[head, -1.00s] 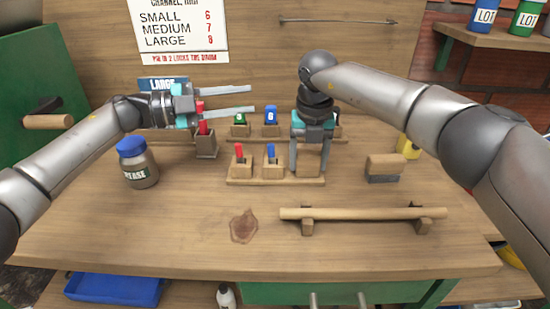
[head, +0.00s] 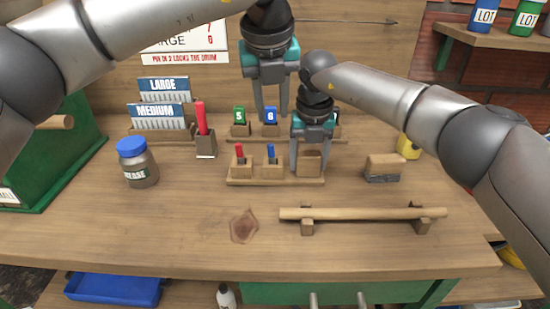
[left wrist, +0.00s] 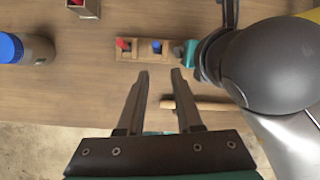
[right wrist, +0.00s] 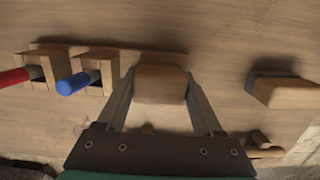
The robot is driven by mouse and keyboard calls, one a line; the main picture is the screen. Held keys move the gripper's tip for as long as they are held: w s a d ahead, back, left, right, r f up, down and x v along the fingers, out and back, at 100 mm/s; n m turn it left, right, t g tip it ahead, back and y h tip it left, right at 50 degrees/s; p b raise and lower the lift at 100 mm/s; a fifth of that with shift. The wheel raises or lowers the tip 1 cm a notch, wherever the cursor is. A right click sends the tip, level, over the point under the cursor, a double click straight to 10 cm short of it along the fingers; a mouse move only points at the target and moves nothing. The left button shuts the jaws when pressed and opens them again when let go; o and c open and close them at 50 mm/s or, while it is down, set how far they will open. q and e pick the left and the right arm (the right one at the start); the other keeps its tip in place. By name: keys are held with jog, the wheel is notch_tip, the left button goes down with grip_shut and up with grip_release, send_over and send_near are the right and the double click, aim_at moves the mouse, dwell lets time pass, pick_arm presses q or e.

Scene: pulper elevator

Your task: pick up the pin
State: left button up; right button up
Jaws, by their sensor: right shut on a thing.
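A red pin (head: 239,150) and a blue pin (head: 271,152) stand in wooden sockets on a low rack (head: 245,182). They also show in the right wrist view, red (right wrist: 14,77) and blue (right wrist: 75,83). My right gripper (head: 309,170) points down at the rack's right end, its fingers shut on a plain wooden block (right wrist: 160,85) beside the blue pin's socket. My left gripper (head: 271,112) hangs above and behind the rack, pointing down, open and empty. In the left wrist view its fingers (left wrist: 160,75) are apart with only bench between them.
A grease jar (head: 139,165), a tall red-handled tool in a holder (head: 206,147) and card racks (head: 162,115) stand at left. Green and blue marked pieces stand behind the rack. A wooden rod on supports (head: 365,213) lies in front right, a block (head: 385,166) behind it.

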pick_arm(q)
send_over(272, 159)
jog(key=s, duration=0.2)
notch_tip(272, 159, down, 6)
jog(key=x, duration=0.5)
jog(key=shift+d, duration=0.2)
jog(key=shift+r, duration=0.1)
grip_shut()
